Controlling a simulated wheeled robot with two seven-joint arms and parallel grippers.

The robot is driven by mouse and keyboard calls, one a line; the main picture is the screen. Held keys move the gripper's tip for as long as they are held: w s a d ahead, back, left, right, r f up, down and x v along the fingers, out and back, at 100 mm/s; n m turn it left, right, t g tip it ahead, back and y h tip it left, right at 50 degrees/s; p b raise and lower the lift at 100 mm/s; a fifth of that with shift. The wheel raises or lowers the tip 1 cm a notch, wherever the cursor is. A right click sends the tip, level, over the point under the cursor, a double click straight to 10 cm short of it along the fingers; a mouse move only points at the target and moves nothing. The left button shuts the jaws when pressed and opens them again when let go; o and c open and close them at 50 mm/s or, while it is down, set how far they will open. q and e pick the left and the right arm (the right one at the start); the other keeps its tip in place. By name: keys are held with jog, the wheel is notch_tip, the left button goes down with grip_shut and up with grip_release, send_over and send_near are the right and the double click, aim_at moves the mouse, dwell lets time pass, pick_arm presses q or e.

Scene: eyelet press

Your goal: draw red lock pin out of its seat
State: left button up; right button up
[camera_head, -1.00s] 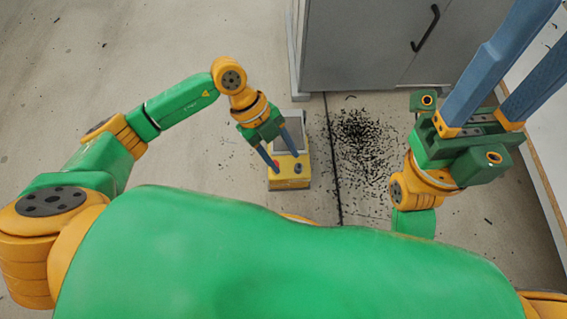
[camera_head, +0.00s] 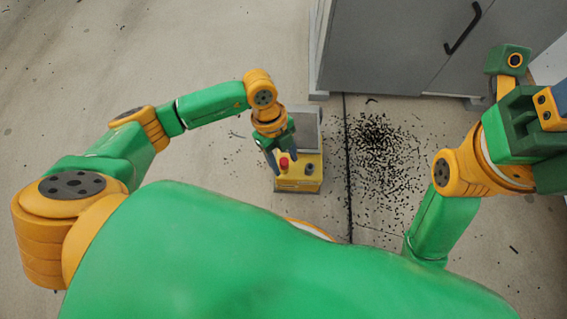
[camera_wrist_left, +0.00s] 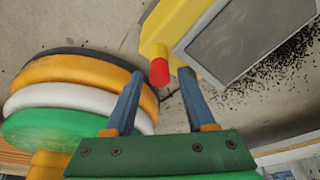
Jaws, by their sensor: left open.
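The red lock pin (camera_head: 284,161) shows as a small red cylinder at the upper left of the yellow press (camera_head: 298,185). In the left wrist view the pin (camera_wrist_left: 160,73) stands out from the yellow body (camera_wrist_left: 168,28). My left gripper (camera_head: 283,164) is open. Its blue fingertips (camera_wrist_left: 161,79) appear on either side of the pin's end, with gaps on both sides; I cannot tell how deep the pin sits between them. The pin's seat is hidden. My right gripper (camera_head: 545,115) is at the right edge, its fingers mostly cut off.
A grey panel (camera_head: 306,130) stands on the press. A grey cabinet (camera_head: 400,45) with a black handle is behind it. Dark scraps (camera_head: 380,145) litter the floor right of the press. The floor (camera_head: 215,50) at the left is open.

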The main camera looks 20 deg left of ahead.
pick_arm(q)
jog(key=shift+r, duration=0.1)
dwell(0.3)
jog(key=shift+p, duration=0.3)
dwell(0.3)
jog(key=shift+p, duration=0.3)
grip_shut()
